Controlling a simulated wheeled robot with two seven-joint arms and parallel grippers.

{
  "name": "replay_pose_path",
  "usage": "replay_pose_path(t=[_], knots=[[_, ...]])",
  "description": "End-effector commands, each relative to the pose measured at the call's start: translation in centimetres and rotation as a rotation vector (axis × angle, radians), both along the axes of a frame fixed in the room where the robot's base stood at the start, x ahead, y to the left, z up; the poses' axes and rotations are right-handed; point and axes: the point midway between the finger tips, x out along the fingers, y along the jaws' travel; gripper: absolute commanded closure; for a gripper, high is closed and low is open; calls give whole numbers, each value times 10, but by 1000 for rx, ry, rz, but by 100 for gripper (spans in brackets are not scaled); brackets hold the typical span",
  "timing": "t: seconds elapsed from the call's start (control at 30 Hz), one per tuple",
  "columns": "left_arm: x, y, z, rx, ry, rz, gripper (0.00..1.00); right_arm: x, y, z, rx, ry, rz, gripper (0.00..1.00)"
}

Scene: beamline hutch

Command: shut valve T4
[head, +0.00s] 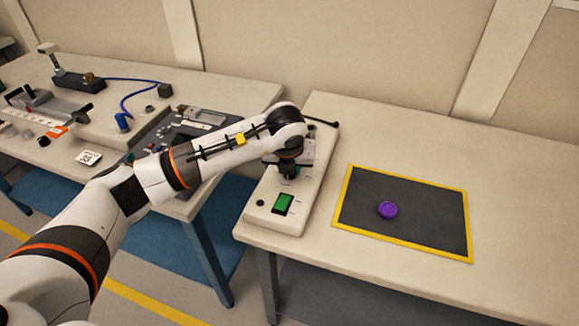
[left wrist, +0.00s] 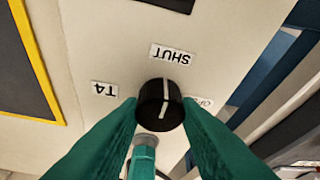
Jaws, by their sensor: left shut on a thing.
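My left gripper (head: 287,173) points down over the cream panel (head: 305,215) on the right table. In the left wrist view its two green fingers (left wrist: 160,104) are closed on the sides of a round black knob (left wrist: 156,92). A white line on the knob runs up and down in that picture, with its upper end towards the SHUT label (left wrist: 172,54). The T4 label (left wrist: 104,89) is to the left of the knob. Another label (left wrist: 205,102), partly hidden by a finger, is to the right. The knob is hidden in the head view. My right gripper is not in view.
A yellow-edged dark mat (head: 430,228) with a purple disc (head: 387,210) lies to the right. The left table (head: 60,75) is cluttered. A floor gap separates the tables.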

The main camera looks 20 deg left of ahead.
Motion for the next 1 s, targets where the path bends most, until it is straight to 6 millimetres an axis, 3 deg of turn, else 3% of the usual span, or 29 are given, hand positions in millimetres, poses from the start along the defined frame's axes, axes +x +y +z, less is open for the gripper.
replay_pose_path(t=[0.3,0.33,0.43,0.77,1.0], knots=[[0,0,0,-1,1,1,93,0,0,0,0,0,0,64],[0,0,0,-1,1,1,65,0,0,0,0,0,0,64],[0,0,0,-1,1,1,49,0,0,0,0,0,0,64],[-1,0,2,-1,0,0,48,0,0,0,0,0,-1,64],[-13,-3,35,-1,-4,-3,48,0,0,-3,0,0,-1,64]])
